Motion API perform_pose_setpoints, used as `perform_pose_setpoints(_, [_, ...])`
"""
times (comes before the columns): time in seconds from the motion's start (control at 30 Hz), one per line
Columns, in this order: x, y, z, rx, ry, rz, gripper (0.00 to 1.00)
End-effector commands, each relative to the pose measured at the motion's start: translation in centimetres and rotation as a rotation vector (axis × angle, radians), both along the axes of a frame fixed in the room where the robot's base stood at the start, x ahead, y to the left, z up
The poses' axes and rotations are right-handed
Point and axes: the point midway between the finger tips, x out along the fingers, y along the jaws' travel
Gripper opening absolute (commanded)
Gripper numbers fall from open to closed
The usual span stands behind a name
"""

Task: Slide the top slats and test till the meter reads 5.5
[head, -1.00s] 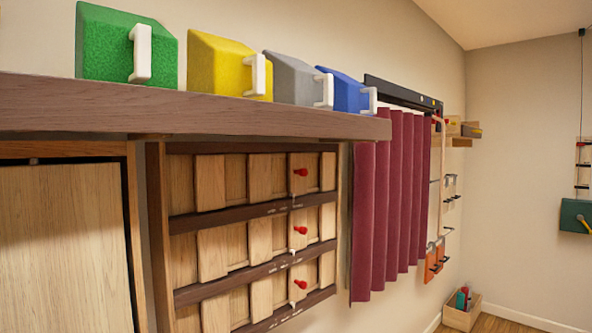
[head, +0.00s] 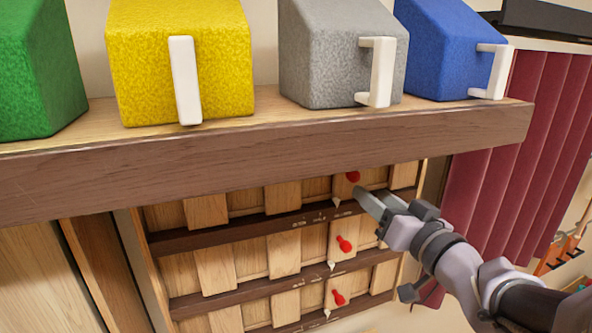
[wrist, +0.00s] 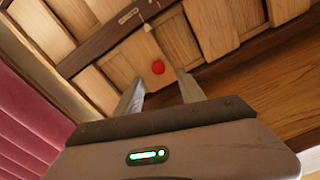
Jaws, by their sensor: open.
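Three rows of pale wooden slats sit between dark rails under the shelf. Red knobs also show on the middle row (head: 344,244) and the bottom row (head: 338,297). My gripper (head: 362,196) is open in front of the top row, close to its knob. In the wrist view the top red knob (wrist: 158,67) appears between the open fingertips, slightly beyond them; contact cannot be told. I cannot make out a meter or its reading.
A thick wooden shelf (head: 270,155) overhangs the slats just above my gripper. Green, yellow (head: 183,62), grey (head: 335,55) and blue (head: 445,50) handled blocks stand on it. A maroon curtain (head: 515,150) hangs close to the right of my arm.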

Motion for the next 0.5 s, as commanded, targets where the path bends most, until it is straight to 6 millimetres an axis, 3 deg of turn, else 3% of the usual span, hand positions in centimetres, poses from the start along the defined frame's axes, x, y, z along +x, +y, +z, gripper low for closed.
perform_pose_setpoints(0.2, [5.6,1.9,0.1,0.0,0.002,0.002,0.46])
perform_pose_setpoints(0.33, [7.7,2.6,0.1,0.0,0.001,0.0,0.46])
perform_pose_setpoints(0.5, [8.9,2.9,0.1,0.0,0.0,-0.001,0.46])
